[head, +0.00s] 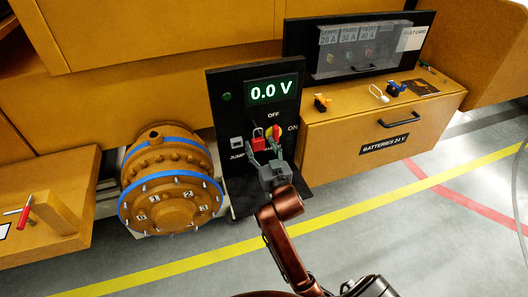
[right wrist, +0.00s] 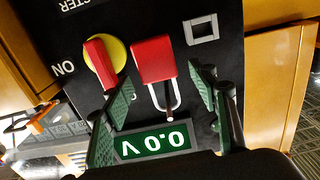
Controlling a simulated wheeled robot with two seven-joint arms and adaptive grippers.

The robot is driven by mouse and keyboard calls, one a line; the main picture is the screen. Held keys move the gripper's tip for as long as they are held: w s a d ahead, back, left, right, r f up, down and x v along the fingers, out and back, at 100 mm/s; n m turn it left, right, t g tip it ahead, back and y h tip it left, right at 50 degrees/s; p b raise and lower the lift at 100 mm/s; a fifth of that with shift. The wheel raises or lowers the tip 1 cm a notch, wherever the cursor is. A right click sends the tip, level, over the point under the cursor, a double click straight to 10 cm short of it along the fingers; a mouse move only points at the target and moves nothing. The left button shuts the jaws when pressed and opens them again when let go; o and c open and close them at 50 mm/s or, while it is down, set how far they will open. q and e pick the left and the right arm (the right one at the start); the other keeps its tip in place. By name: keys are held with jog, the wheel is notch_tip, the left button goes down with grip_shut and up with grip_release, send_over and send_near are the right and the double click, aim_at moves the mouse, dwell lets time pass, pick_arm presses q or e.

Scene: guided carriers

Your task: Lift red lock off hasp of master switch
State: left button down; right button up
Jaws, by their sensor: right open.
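The red lock (head: 258,141) hangs on the front of the black switch panel, left of the master switch (head: 270,131), a red handle on a yellow disc. In the right wrist view the picture is upside down; the red lock (right wrist: 153,60) shows its body and metal shackle beside the red switch handle (right wrist: 98,62). The hasp itself cannot be made out. My right gripper (head: 263,152) is open at the panel, its green fingers (right wrist: 162,84) on either side of the lock's shackle, with no clear contact. My left gripper is not in view.
The panel's display (head: 271,91) reads 0.0 V. An orange motor (head: 170,185) with blue rings stands left of the panel. A battery box (head: 385,112) with a handle and small items on top is at right. A screwdriver lies at far left. Open floor is in front.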

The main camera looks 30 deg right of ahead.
aim_at(258, 139)
jog(key=shift+x, duration=1.55)
jog(key=c, duration=1.4)
jog(key=shift+o, duration=0.2)
jog(key=shift+r+p, duration=0.15)
jog(key=shift+p, duration=0.25)
jog(key=shift+r+p, duration=0.35)
jog(key=shift+p, duration=0.15)
jog(key=shift+s, duration=0.1)
